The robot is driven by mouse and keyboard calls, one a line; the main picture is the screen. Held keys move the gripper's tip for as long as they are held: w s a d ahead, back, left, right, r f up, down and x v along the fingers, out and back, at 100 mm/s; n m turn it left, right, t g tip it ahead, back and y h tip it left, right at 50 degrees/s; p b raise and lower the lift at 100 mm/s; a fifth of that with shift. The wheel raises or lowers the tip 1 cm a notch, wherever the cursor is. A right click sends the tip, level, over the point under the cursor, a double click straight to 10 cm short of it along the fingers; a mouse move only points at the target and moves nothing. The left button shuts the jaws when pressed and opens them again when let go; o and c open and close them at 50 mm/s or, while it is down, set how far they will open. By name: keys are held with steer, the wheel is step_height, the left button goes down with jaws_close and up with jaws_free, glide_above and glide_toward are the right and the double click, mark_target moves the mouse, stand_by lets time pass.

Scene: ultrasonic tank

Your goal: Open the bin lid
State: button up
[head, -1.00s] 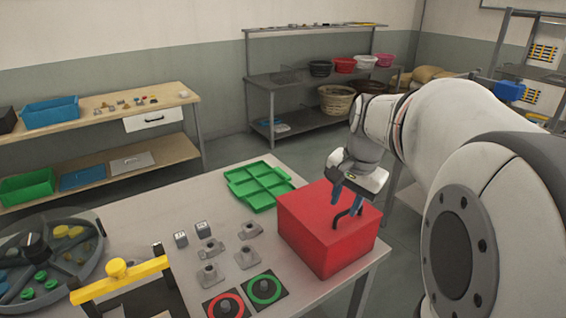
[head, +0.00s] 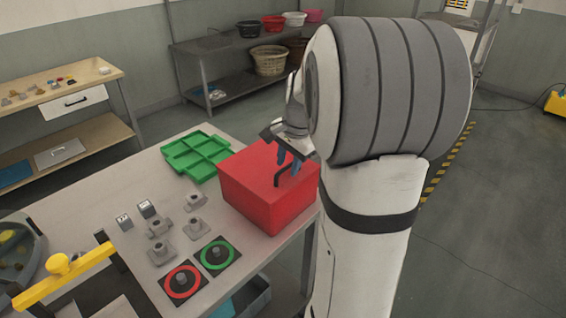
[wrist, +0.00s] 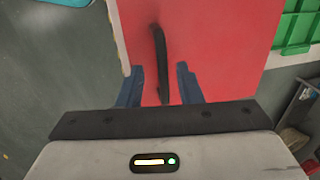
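A red box-shaped bin (head: 262,202) stands at the right end of the grey table, with its flat red lid in place. It fills much of the wrist view (wrist: 215,45). A black bar handle (head: 277,180) stands up from the lid; in the wrist view the handle (wrist: 160,60) runs away from the gripper. My gripper (head: 287,164) is above the lid, pointing down at the handle. In the wrist view its two blue fingers (wrist: 158,88) are apart, one on each side of the handle's near end, with gaps on both sides.
A green divided tray (head: 197,155) lies behind the bin. Small grey metal parts (head: 163,250) and red and green ringed pads (head: 217,255) lie to its left. A yellow-handled frame (head: 60,268) stands at front left. A blue crate (head: 245,298) is below the table.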

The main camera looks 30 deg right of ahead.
jaws_close()
steer(key=shift+f, duration=0.1)
stand_by(0.4)
